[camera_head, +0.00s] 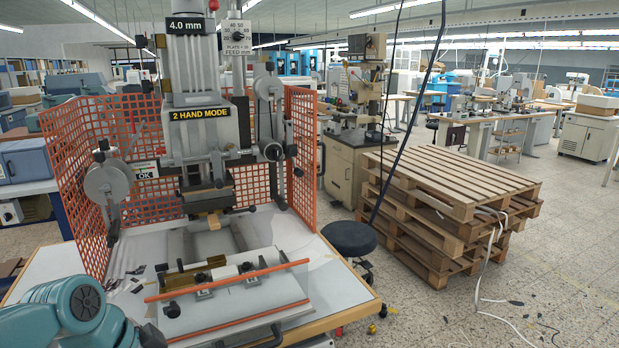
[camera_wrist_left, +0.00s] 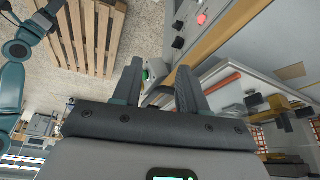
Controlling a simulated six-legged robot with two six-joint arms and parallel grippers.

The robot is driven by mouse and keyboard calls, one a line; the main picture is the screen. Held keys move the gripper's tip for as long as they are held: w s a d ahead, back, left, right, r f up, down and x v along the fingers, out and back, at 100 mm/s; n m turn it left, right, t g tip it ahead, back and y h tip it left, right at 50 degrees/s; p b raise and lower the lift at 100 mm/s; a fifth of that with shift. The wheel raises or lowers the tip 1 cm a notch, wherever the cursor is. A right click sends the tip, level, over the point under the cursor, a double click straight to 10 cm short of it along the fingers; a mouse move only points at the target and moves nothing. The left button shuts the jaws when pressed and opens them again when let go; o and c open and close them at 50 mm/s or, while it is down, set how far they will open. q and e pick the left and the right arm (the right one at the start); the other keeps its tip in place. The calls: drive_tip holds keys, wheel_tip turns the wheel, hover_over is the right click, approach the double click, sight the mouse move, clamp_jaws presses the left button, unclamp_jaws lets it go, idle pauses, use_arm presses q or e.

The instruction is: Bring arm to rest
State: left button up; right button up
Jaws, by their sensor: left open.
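My left arm comes in at the lower left of the head view, in front of the foil stamping press (camera_head: 200,130). Its gripper is largely out of that view. In the left wrist view my left gripper (camera_wrist_left: 159,68) is open, with two dark fingers apart and nothing between them. The press table (camera_head: 340,283) lies beyond the arm. On it is a white fixture with orange bars (camera_head: 228,280) and brass-coloured blocks. My right gripper is not clearly seen; a teal link of mine shows at the left of the wrist view.
An orange mesh guard (camera_head: 95,160) stands around the press. A dark round stool (camera_head: 349,239) is at the table's right. A stack of wooden pallets (camera_head: 450,195) stands further right, also seen in the wrist view (camera_wrist_left: 90,35). Tiled floor lies open at the right, with a loose cable.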

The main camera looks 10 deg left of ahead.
use_arm(q)
drive_tip(key=d+f+n+g, duration=0.1)
drive_tip(key=d+f+n, duration=0.25)
drive_tip(key=f, duration=0.85)
drive_tip(key=d+f+n+g, duration=0.15)
drive_tip(key=d+f, duration=0.35)
drive_tip(key=f, duration=0.6)
drive_tip(key=s+d+f+n, duration=0.3)
drive_tip(key=s+f, duration=0.3)
drive_tip(key=f, duration=0.1)
drive_tip(key=s+d+f+n, duration=0.2)
drive_tip(key=s+d+f, duration=0.1)
drive_tip(key=s+f, duration=0.3)
drive_tip(key=shift+s+d+f+n+h, duration=0.2)
drive_tip(key=shift+d+f+n+h, duration=0.2)
drive_tip(key=shift+f, duration=0.25)
drive_tip(key=shift+a, duration=0.15)
